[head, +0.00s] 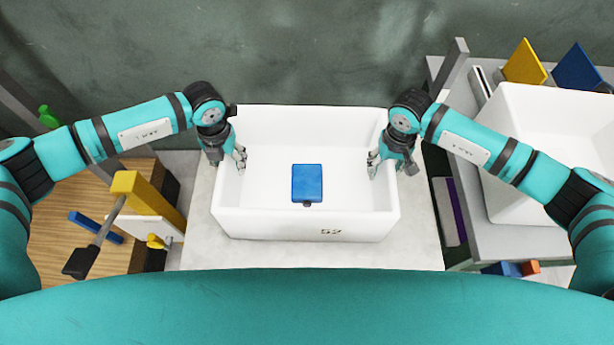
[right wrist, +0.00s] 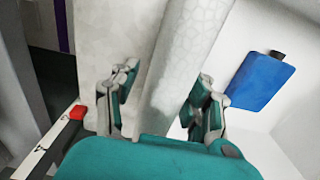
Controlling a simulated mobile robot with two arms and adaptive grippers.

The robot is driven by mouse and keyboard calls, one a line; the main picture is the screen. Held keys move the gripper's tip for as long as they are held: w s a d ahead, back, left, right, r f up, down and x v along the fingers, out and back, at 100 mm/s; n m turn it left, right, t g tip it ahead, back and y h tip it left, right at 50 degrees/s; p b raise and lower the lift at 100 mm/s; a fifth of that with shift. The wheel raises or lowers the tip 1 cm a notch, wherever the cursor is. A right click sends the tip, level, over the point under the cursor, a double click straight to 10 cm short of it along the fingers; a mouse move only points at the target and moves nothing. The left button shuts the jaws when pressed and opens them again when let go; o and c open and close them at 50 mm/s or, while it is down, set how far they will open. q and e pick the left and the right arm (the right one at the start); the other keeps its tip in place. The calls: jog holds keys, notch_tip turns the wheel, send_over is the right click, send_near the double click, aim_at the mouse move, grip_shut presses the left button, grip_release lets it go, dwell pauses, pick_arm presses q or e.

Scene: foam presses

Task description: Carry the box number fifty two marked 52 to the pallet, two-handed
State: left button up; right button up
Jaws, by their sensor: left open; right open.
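Box 52 (head: 270,224) is a white open-topped tub with "52" on its near wall. It stands level on a pale grey surface in the middle of the head view. A blue flat block (head: 307,182) lies inside it. My left gripper (head: 227,156) is open at the box's left wall, with fingers on either side of the rim. My right gripper (head: 391,164) is open at the right wall. In the right wrist view its fingers (right wrist: 160,98) straddle the wall (right wrist: 187,50) with gaps showing. I cannot make out a pallet.
A grey bench (head: 510,240) at the right holds another white tub (head: 510,125) and yellow and blue panels. A wooden-topped table (head: 65,215) at the left holds a yellow block (head: 145,192) and tools. A dark green floor lies behind the box.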

pick_arm(q)
grip_shut()
pick_arm(e)
grip_shut()
pick_arm(q)
jog(key=shift+r, duration=0.15)
pick_arm(e)
jog(key=shift+r, duration=0.15)
